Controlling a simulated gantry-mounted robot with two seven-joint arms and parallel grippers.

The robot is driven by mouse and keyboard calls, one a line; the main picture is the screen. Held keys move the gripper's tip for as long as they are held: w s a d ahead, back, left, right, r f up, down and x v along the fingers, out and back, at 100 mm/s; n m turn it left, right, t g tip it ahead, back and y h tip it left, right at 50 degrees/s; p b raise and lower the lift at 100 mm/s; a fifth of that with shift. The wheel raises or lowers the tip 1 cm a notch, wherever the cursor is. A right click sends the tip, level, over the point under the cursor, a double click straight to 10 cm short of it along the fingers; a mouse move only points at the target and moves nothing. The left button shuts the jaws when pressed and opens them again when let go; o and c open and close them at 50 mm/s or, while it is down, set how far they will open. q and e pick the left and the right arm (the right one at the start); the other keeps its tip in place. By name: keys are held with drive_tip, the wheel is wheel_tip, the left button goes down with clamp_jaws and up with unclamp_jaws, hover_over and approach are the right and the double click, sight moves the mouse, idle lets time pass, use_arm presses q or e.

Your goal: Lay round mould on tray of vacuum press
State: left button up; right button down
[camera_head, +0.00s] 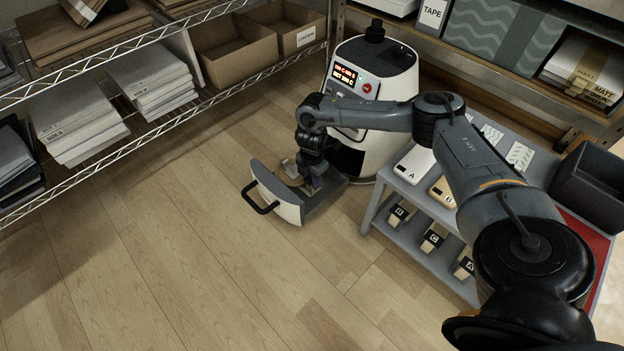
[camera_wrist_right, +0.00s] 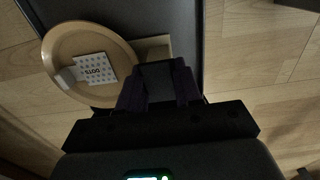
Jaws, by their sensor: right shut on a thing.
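The vacuum press (camera_head: 372,72) is a white rounded machine with a lit red display. Its tray (camera_head: 325,193) is drawn out, dark grey with a white front and black handle; it also shows in the right wrist view (camera_wrist_right: 165,14). The round mould (camera_wrist_right: 68,48) is a tan disc with a raised rim and a white patch marked DOTS. A small part of it shows in the head view (camera_head: 290,168). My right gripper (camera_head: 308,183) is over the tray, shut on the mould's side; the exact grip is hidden. I cannot tell whether the mould touches the tray. My left gripper is not in view.
A grey cart (camera_head: 390,215) with labelled pieces on two levels stands right of the tray. A black bin (camera_head: 590,185) is at its right end. A wire shelf (camera_head: 150,85) with paper stacks and cardboard boxes runs along the upper left. The floor in front is clear.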

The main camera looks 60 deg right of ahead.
drive_tip(key=c, duration=0.8)
unclamp_jaws()
drive_tip(key=shift+o, duration=0.2)
wheel_tip(320, 180, up, 12)
drive_tip(key=p, duration=0.7)
